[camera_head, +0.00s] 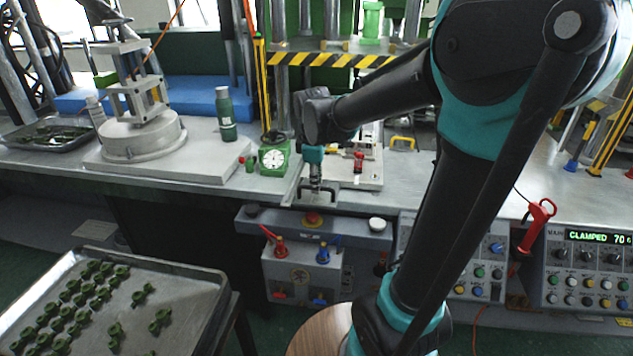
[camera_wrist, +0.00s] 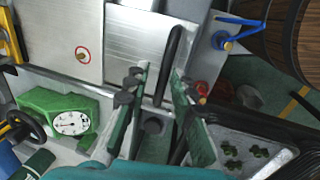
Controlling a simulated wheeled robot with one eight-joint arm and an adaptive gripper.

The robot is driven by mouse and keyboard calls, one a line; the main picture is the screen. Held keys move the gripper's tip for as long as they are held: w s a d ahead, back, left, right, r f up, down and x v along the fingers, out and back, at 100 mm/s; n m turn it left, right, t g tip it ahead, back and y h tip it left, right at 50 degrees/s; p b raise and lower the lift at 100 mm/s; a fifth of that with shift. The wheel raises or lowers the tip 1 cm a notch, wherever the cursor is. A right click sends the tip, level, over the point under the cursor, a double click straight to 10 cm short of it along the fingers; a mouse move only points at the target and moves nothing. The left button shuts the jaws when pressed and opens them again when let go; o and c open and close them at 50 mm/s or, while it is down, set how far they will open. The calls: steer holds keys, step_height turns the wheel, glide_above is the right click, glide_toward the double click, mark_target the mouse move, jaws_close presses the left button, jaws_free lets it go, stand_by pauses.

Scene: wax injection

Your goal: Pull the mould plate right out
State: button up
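The mould plate is a flat silver metal plate (camera_wrist: 133,45) with a black bar handle (camera_wrist: 170,65) at its edge in the wrist view. In the head view the light plate (camera_head: 358,180) lies on the bench under the press, partly hidden by my arm. My gripper (camera_wrist: 160,82) is open, its two green-padded fingers apart with the handle between their tips. I cannot tell whether either finger touches it. In the head view my gripper (camera_head: 317,190) points down at the bench's front edge, by the handle.
A green dial gauge (camera_head: 272,157) stands left of my gripper. A tray of green parts (camera_head: 110,305) stands at lower left.

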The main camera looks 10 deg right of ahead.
steer(key=shift+o, duration=0.2)
step_height(320, 180, up, 12)
steer(key=s, duration=0.2)
steer(key=shift+s+a+f, duration=0.15)
steer(key=shift+a, duration=0.2)
stand_by(0.3)
steer(key=s+d+f+m, duration=0.3)
steer(key=s+f+m, duration=0.1)
steer(key=f, duration=0.4)
steer(key=s+d+f+m+t, duration=0.1)
steer(key=s+d+f+m, duration=0.2)
steer(key=s+f+m, duration=0.2)
steer(key=s+d+f+m+t, duration=0.1)
steer(key=s+d+f+m, duration=0.2)
steer(key=f, duration=0.7)
steer(key=shift+s+f+m+y, duration=0.3)
steer(key=shift+s+m, duration=0.45)
steer(key=shift+m, duration=0.45)
